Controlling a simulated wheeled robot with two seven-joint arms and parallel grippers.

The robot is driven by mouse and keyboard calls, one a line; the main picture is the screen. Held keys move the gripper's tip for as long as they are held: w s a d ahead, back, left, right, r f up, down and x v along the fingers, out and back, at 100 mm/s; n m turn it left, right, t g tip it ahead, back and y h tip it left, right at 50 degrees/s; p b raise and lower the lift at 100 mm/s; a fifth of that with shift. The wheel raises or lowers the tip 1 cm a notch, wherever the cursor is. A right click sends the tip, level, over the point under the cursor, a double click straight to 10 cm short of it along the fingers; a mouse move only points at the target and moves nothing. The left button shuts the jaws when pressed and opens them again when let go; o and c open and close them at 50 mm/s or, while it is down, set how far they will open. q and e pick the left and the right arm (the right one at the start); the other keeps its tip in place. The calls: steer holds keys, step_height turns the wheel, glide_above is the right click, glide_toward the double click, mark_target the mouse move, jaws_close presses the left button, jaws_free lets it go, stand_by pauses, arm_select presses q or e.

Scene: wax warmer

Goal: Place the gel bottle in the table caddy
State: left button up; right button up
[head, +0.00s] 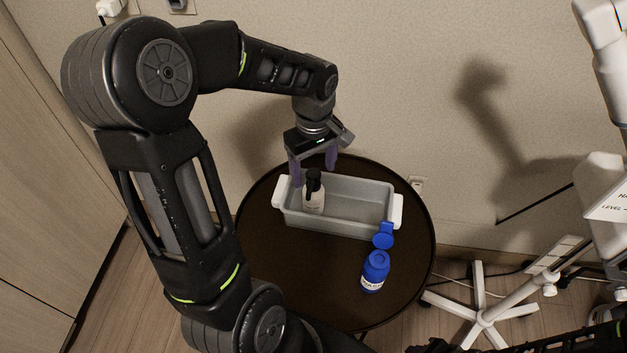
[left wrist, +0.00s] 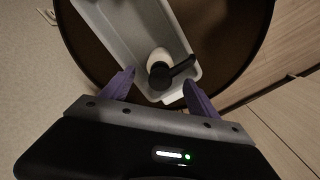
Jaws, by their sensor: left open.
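The gel bottle, which I take to be the pale one with a black pump top (head: 314,196), stands upright inside the grey table caddy (head: 352,228) at its left end. In the left wrist view the bottle's black pump (left wrist: 160,74) shows from above, inside the caddy (left wrist: 118,45), beyond the fingertips. My left gripper (head: 313,174) is open and empty, with purple fingers, above the caddy's left end behind the bottle. It also shows in the left wrist view (left wrist: 158,80). At the head view's bottom right edge, part of my right arm shows, too cut off to read its jaws.
The caddy sits on a round dark table (head: 270,255). A blue bottle (head: 376,272) with its blue lid flipped open stands in front of the caddy's right end. A white wheeled stand (head: 484,318) is on the floor at right. The table's front left is clear.

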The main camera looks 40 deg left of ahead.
arm_select(q)
step_height(320, 180, up, 4)
steer(key=shift+r, duration=0.1)
